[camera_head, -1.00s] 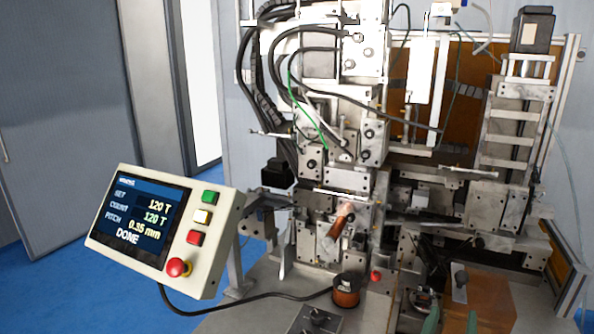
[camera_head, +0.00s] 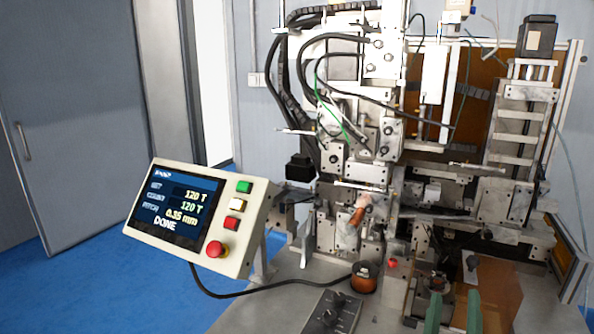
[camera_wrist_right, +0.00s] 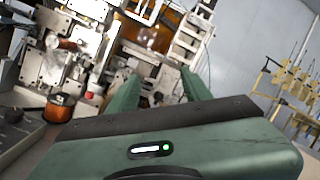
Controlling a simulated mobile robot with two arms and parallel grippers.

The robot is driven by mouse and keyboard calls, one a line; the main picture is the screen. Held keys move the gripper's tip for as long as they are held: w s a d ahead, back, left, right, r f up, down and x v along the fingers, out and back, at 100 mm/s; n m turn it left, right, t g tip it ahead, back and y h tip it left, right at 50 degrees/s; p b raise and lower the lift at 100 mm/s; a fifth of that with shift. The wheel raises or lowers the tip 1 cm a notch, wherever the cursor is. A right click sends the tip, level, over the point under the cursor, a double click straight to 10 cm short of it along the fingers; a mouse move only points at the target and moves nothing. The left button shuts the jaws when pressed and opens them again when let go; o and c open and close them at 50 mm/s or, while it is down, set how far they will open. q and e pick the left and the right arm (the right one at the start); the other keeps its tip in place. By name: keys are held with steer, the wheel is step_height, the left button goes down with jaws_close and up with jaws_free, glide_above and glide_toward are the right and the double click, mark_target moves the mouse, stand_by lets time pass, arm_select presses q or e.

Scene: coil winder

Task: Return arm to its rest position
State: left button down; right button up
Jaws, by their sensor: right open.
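My right gripper (camera_head: 453,314) shows at the bottom right of the head view as two green fingers standing apart, with nothing seen between them. In the right wrist view the green fingers (camera_wrist_right: 157,90) are also spread and empty, pointing toward the machine. The coil winder (camera_head: 372,150) stands in front of me, and the gripper is before its right part. A copper-coloured coil (camera_head: 357,216) sits at the winder's middle. My left gripper is in neither view.
A control panel (camera_head: 180,212) reads 120 T and DONE. A copper wire spool (camera_head: 364,277) and a black knob box (camera_head: 330,313) stand on the bench, left of the right gripper. A brown block (camera_head: 497,290) is to its right. Blue floor (camera_head: 90,290) is open at left.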

steer(key=s+a+r+n+t+y, duration=0.2)
steer(key=s+a+n+t+y, duration=0.1)
steer(key=a+n+y, duration=1.45)
steer(key=s+a+f+n+g, duration=0.1)
steer(key=s+f+n+g, duration=0.2)
steer(key=f+n+g, duration=0.35)
steer(key=s+a+f+n+g, duration=0.1)
steer(key=s+f+n+g, duration=0.15)
steer(key=f+n, duration=0.7)
steer(key=s+d+f+n+g+h, duration=0.3)
steer(key=s+d+f+g+h, duration=0.55)
steer(key=s+d+f, duration=0.65)
step_height(320, 180, down, 30)
steer(key=s+a+g+b, duration=0.2)
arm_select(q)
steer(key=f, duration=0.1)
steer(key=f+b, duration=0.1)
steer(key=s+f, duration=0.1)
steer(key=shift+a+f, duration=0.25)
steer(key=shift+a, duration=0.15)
arm_select(e)
steer(key=s+d+f+g, duration=0.1)
steer(key=s+d+f, duration=0.2)
steer(key=s+f, duration=1.2)
steer(key=shift+s+d+f+y, duration=0.15)
steer(key=shift+s+f+y, duration=0.15)
steer(key=shift+f, duration=0.35)
